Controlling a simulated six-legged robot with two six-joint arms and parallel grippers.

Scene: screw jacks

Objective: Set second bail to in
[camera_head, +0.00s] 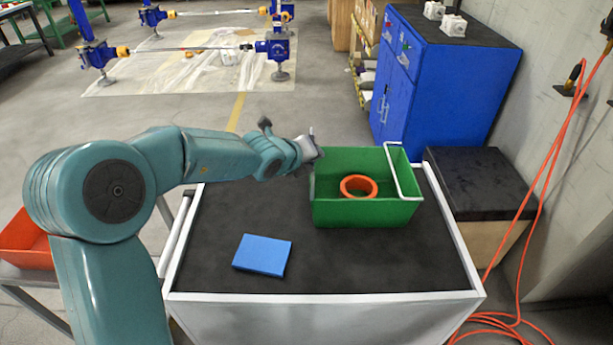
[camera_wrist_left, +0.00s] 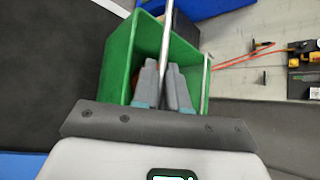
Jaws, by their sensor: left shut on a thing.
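A green open bin (camera_head: 366,212) stands on the cart, with an orange ring (camera_head: 358,187) inside it. A white wire bail (camera_head: 394,173) at the bin's right end leans inward over the opening. My left gripper (camera_head: 311,148) is at the bin's left end. In the left wrist view, its grey fingers (camera_wrist_left: 167,84) are shut on a thin pale bar (camera_wrist_left: 167,38), which looks like the other bail. That bar's lower part is hidden between the fingers. The bin's green wall (camera_wrist_left: 117,62) shows beside the fingers. My right gripper is in neither view.
A blue block (camera_head: 262,255) lies on the cart's dark top (camera_head: 340,262), which has a raised white rim. The dark top is clear around the block. A blue cabinet (camera_head: 440,85) and a low black-topped box (camera_head: 478,182) stand behind and right. Orange hoses (camera_head: 545,190) hang at the right.

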